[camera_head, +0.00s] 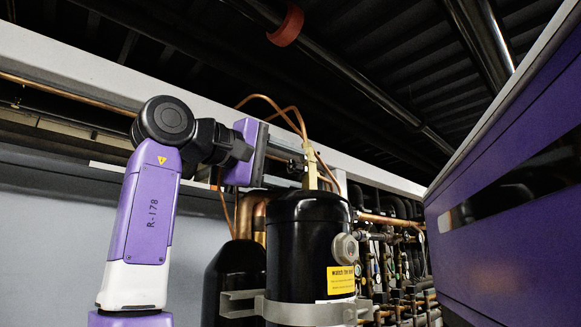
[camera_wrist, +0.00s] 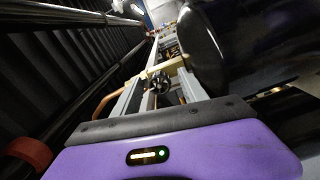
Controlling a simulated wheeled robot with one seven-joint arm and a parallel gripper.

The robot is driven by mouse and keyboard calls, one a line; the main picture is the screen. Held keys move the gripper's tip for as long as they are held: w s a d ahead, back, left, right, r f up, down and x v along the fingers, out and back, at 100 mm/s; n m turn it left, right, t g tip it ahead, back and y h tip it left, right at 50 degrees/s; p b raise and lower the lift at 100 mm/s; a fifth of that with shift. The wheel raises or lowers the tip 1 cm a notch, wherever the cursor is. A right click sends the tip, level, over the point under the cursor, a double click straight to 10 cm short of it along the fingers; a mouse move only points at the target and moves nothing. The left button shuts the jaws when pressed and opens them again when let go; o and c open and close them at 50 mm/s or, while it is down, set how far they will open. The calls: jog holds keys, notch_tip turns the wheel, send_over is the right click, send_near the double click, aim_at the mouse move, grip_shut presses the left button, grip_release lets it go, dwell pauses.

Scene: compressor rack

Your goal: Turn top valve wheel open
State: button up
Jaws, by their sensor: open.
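The top valve wheel (camera_wrist: 158,82) is a small dark round handwheel on a brass-coloured valve body (camera_wrist: 148,70) in the wrist view. My gripper (camera_head: 284,153) reaches in from the left beside the valve body, close above the black cylinder. In the wrist view its grey fingers are spread apart and the wheel shows between them. I cannot tell whether either finger touches it.
A black cylinder (camera_head: 305,235) with a yellow label stands below the valve, beside another dark cylinder (camera_head: 232,275). Thin copper pipes (camera_head: 270,100) curve over the gripper. A pale beam (camera_head: 80,70) runs behind. A purple panel (camera_head: 510,190) fills the right. Pipework (camera_head: 395,260) crowds the back.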

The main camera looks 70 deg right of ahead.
jog(key=b+v, duration=0.1)
jog(key=v, duration=0.7)
jog(key=shift+s, duration=0.1)
dwell(0.4)
